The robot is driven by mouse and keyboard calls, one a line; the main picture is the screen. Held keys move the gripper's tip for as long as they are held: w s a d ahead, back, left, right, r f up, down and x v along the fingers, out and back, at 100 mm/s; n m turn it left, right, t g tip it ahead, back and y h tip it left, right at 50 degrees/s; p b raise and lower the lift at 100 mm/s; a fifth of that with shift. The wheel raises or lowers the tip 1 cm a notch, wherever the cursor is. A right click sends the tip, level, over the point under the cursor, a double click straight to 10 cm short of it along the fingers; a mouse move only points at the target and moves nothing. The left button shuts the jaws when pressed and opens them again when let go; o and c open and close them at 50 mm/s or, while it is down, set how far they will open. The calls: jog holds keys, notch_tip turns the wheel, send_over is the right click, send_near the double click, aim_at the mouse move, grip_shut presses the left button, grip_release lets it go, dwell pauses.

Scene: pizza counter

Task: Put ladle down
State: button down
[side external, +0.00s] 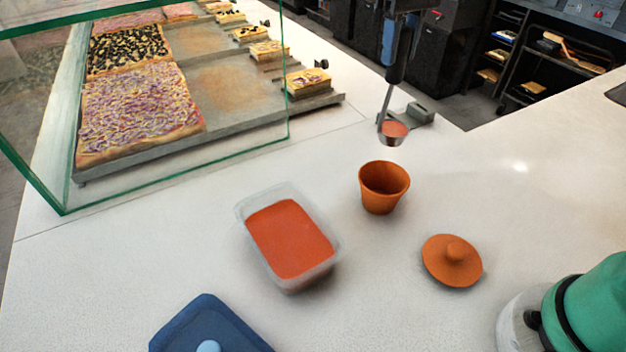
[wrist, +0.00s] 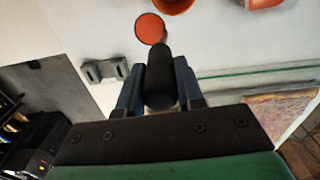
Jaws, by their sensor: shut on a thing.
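My gripper (side external: 392,42) is at the top of the side view, shut on the dark handle of the ladle (side external: 394,72). The ladle hangs nearly upright above the counter, its metal bowl (side external: 391,138) lowest, with red sauce in it. In the wrist view the black handle (wrist: 160,72) sits between the blue fingers of my gripper (wrist: 160,98), and the bowl shows as a red disc (wrist: 150,28). A grey holder block (side external: 420,112) lies on the counter just right of and behind the bowl; it also shows in the wrist view (wrist: 104,71).
An orange pot (side external: 383,198) stands open in front of the ladle, its orange lid (side external: 452,262) lying to the right. A clear tub (side external: 262,262) of red sauce and a blue lid (side external: 180,330) are nearer. A glass case (side external: 200,150) with pizzas stands left. The right counter has free room.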

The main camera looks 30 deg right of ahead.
jog(key=s+a+r+n, duration=0.3)
jog(key=s+a, duration=0.1)
jog(key=a, duration=0.2)
jog(key=s+a+r+n, duration=0.3)
jog(key=s+a, duration=0.1)
jog(key=a, duration=0.2)
jog(key=s+a+r+n, duration=0.3)
jog(key=s, duration=0.4)
jog(key=s+a+r+n, duration=0.3)
jog(key=s, duration=0.4)
notch_tip(320, 180, down, 20)
jog(key=shift+d, duration=0.2)
jog(key=shift+f, duration=0.25)
jog(key=c, duration=0.6)
grip_release()
jog(key=shift+o, duration=0.2)
jog(key=shift+r, duration=0.15)
